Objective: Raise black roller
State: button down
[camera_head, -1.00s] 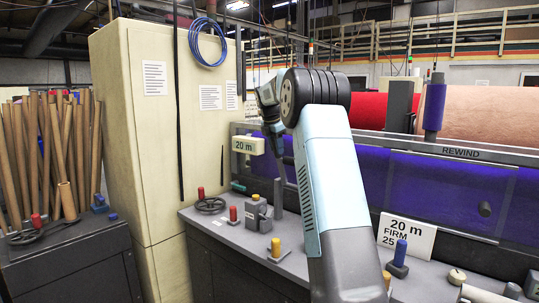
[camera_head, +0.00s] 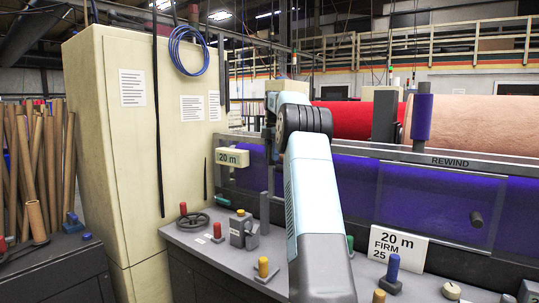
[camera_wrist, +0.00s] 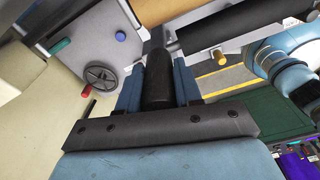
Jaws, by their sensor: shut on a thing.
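In the wrist view my gripper (camera_wrist: 157,68) has its two blue fingers on either side of a black cylindrical grip (camera_wrist: 158,86) and is shut on it. A thin metal rod runs near the grip's far end, toward a long black roller (camera_wrist: 240,24) at the upper right. I cannot tell exactly how grip and roller join. In the head view my arm stands in front of the machine. The gripper and the black roller are hidden or too unclear to make out there.
A grey bench (camera_head: 213,254) holds a handwheel (camera_head: 194,222), a yellow knob (camera_head: 263,267) and a blue knob (camera_head: 393,268). A cream cabinet (camera_head: 115,145) stands left. A clear guard (camera_head: 440,205) fronts purple felt, with red and beige rolls behind.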

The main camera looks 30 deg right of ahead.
jog(key=shift+d+f, duration=0.35)
jog(key=shift+d, duration=0.05)
jog(key=c, duration=1.1)
grip_release()
jog(key=shift+d, duration=0.1)
jog(key=shift+o, duration=0.2)
jog(key=shift+w+d+f, duration=0.1)
jog(key=shift+a, duration=0.2)
jog(key=shift+r, duration=0.55)
jog(key=r, duration=0.5)
jog(key=shift+w+d+r, duration=0.1)
jog(key=shift+d+r, duration=0.15)
jog(key=shift+r, duration=0.6)
